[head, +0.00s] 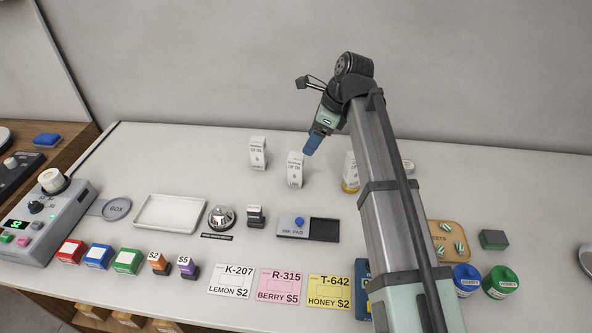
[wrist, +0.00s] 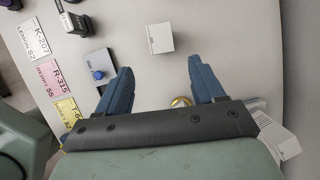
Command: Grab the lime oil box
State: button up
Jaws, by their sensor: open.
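The middle box's lower line seems to read LIME, but the print is too small to be sure. My gripper (head: 313,143) is just above and right of the middle box, its blue fingers pointing down-left. In the wrist view my gripper (wrist: 159,66) is open and empty, with a white box (wrist: 160,38), likely the middle one, ahead of the gap and apart from the fingers.
An ink pad (head: 308,228), bell (head: 221,216) and white tray (head: 169,213) stand in front. Price cards (head: 280,286) lie nearer. The back left counter is clear.

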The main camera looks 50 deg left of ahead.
aim_at(302, 157)
jog(key=x, duration=0.7)
jog(key=shift+a+f, duration=0.15)
jog(key=shift+f, duration=0.15)
jog(key=shift+a+x, duration=0.15)
jog(key=shift+x, duration=1.2)
jog(key=shift+a+x, duration=0.15)
jog(key=shift+x, duration=1.15)
jog(key=shift+s+r, duration=0.1)
jog(key=shift+r, duration=0.05)
jog(key=c, duration=1.1)
jog(key=shift+o, duration=0.2)
jog(key=shift+r, duration=0.1)
